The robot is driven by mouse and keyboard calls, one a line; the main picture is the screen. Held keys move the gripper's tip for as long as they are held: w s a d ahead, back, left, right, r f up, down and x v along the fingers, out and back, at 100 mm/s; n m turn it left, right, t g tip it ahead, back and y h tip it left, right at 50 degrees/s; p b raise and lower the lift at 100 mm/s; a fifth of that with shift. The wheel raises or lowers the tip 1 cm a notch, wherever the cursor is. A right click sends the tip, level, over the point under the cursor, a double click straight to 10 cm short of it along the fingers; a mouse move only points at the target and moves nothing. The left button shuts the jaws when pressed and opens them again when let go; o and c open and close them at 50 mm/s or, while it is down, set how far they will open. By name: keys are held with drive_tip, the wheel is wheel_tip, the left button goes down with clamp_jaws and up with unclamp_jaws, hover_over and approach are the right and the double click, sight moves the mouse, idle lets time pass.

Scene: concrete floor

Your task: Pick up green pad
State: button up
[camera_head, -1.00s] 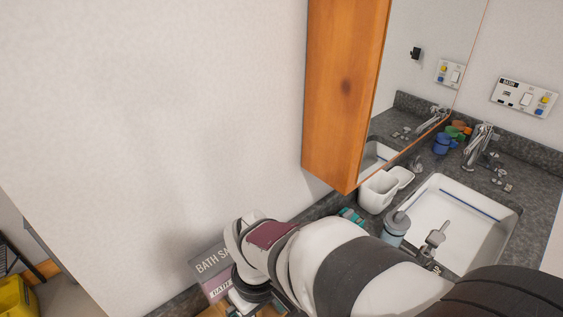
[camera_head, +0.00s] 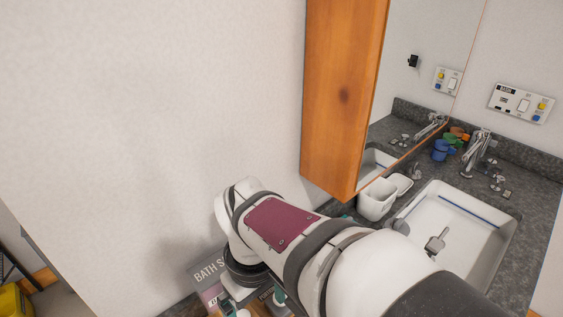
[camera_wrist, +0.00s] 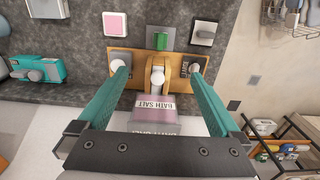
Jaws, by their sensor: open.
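In the head view my arm hides the pad; only the finger ends show at the bottom edge.
A teal box (camera_wrist: 37,68) lies left. A sink (camera_head: 455,235) is at the right.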

drive_tip(key=s+d+r+m+y, duration=0.1)
drive_tip(key=s+d+r+m, duration=0.1)
drive_tip(key=s+d+m, duration=0.6)
drive_tip(key=shift+d+m, duration=0.9)
drive_tip(key=shift+d, duration=0.25)
drive_tip(key=s+m, duration=0.1)
drive_tip(key=s+d+f+m, duration=0.1)
drive_tip(key=s+m, duration=0.1)
drive_tip(key=s+f+m, duration=0.1)
drive_tip(key=shift+s+d+f+m+y, duration=0.1)
drive_tip(key=shift+s+d+m+y, duration=0.2)
drive_tip(key=shift+d+y, duration=0.1)
drive_tip(key=shift+c, duration=1.4)
drive_tip(key=shift+s, duration=0.1)
drive_tip(key=shift+c, duration=1)
